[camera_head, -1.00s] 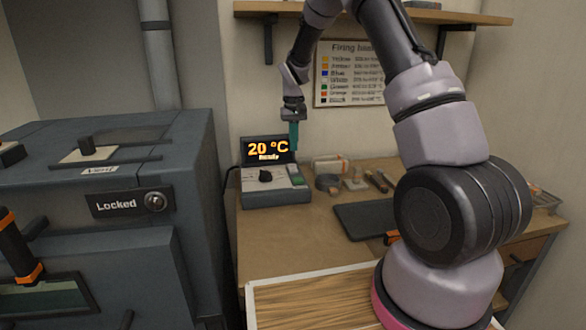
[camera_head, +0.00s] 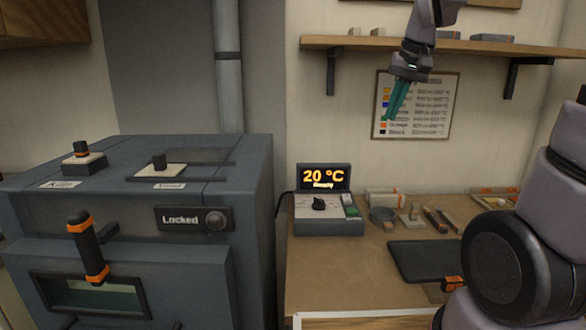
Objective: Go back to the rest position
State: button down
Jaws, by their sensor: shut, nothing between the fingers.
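My gripper (camera_head: 397,101) is raised above the workbench, in front of the firing chart on the back wall. Its teal fingers point down, are shut and hold nothing. Part of my arm leaves the top of the view, and my lower arm links (camera_head: 505,262) stand at the right. The controller box (camera_head: 325,214) sits below and to the left of my gripper, apart from it. Its display (camera_head: 325,177) reads 20 °C, with a small blurred word beneath.
A grey kiln (camera_head: 150,225) fills the left, its panel reading Locked. The workbench (camera_head: 340,265) holds a dark tray (camera_head: 425,261) and several small tools. A wall shelf (camera_head: 350,43) crosses behind my arm, and the firing chart (camera_head: 432,125) hangs below it.

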jog(key=s+d+r+m+t, duration=0.1)
jog(key=s+r+t, duration=0.1)
jog(key=s, duration=1.3)
jog(key=shift+s+m+t, duration=0.2)
jog(key=shift+m+t, duration=0.1)
jog(key=shift+t, duration=0.2)
